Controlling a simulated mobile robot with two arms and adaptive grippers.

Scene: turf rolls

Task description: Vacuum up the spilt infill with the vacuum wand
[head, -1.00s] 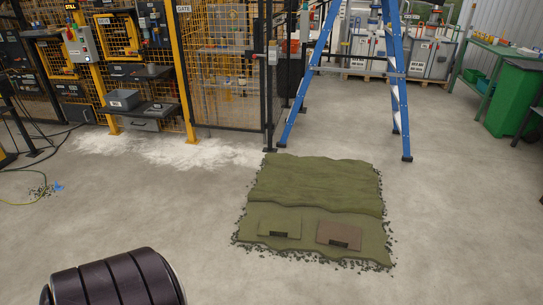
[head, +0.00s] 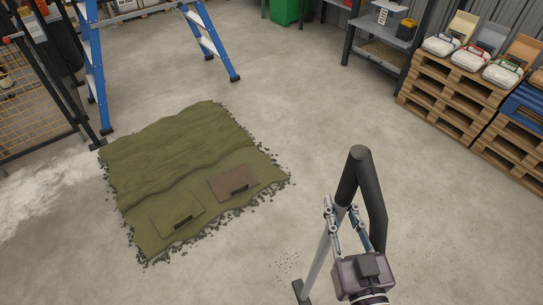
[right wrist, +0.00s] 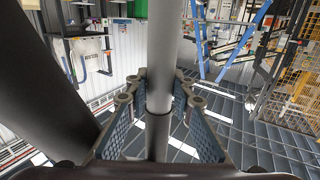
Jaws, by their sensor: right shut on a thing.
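My right gripper (head: 343,217) is shut on the vacuum wand (head: 318,262), a grey tube with a black upper part and a thick black hose bending down on the right. The wand leans, its dark nozzle (head: 300,290) low at the bottom edge of the head view. I cannot tell whether the nozzle touches the floor. In the right wrist view, the wand (right wrist: 163,60) stands between the finger pads (right wrist: 158,112). My left gripper is not in view.
Green turf (head: 170,140) with dark crumbs round its edge lies left, a brown panel (head: 234,184) on it. A blue stepladder (head: 97,70) stands behind. Wooden pallets (head: 450,105) and shelving (head: 375,50) stand right. Bare floor lies between.

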